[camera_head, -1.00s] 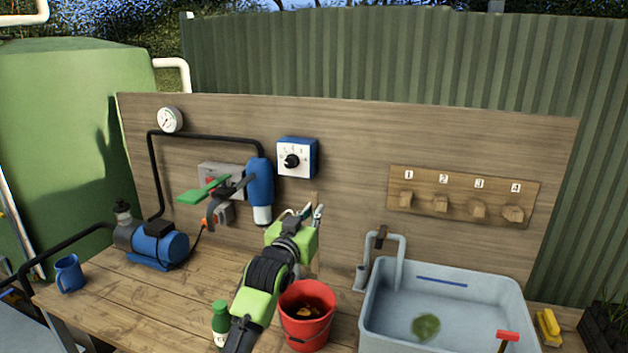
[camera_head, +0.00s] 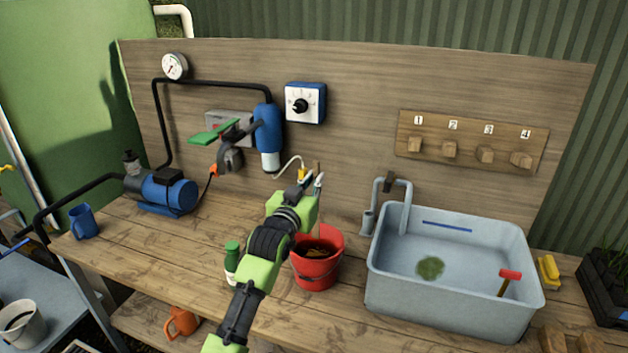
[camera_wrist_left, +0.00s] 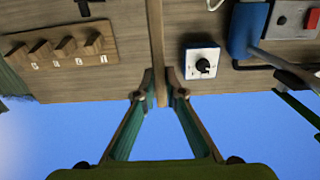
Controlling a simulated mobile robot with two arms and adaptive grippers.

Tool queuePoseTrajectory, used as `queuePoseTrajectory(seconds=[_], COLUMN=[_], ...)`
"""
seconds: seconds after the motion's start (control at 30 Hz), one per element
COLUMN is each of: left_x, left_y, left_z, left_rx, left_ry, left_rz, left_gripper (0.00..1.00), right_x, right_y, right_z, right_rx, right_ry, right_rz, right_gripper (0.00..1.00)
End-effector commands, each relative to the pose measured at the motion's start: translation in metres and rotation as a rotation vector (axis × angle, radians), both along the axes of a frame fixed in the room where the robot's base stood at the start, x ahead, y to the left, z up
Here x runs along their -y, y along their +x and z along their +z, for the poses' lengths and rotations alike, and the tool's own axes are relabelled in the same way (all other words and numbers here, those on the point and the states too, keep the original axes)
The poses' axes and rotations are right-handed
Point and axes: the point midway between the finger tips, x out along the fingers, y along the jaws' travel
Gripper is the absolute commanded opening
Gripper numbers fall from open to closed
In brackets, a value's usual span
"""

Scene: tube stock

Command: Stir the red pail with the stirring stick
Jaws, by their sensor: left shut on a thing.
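The red pail (camera_head: 316,272) stands on the wooden bench with dark contents showing inside, partly hidden by my left arm. My left gripper (camera_head: 310,182) is above and behind the pail's rim in the head view. It is shut on the stirring stick, a thin wooden rod whose top end (camera_head: 317,166) pokes up just past the fingers. In the left wrist view, the stick (camera_wrist_left: 156,45) runs between the fingertips (camera_wrist_left: 158,100). My right gripper is not in view.
A green bottle (camera_head: 232,258) stands left of the pail, partly behind my arm. A grey sink (camera_head: 450,304) with a tap (camera_head: 404,205) is to the right. A blue pump (camera_head: 168,193) and blue mug (camera_head: 83,222) are at left. Bench between pump and bottle is clear.

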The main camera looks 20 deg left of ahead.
Motion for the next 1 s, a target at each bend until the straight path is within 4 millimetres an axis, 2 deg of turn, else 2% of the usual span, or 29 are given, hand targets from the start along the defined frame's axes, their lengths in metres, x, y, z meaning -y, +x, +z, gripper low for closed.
queuePoseTrajectory(seconds=[0.4, 1.0], left_x=[0.000, 0.000], left_y=[0.000, 0.000], left_z=[-0.036, -0.085], left_rx=[0.000, -0.001], left_ry=[0.000, 0.000], left_rz=[0.000, 0.000], left_gripper=[0.00, 0.00], right_x=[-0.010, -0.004], right_y=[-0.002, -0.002], right_z=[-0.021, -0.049], right_rx=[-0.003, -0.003], right_ry=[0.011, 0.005], right_rz=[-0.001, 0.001], right_gripper=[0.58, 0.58])
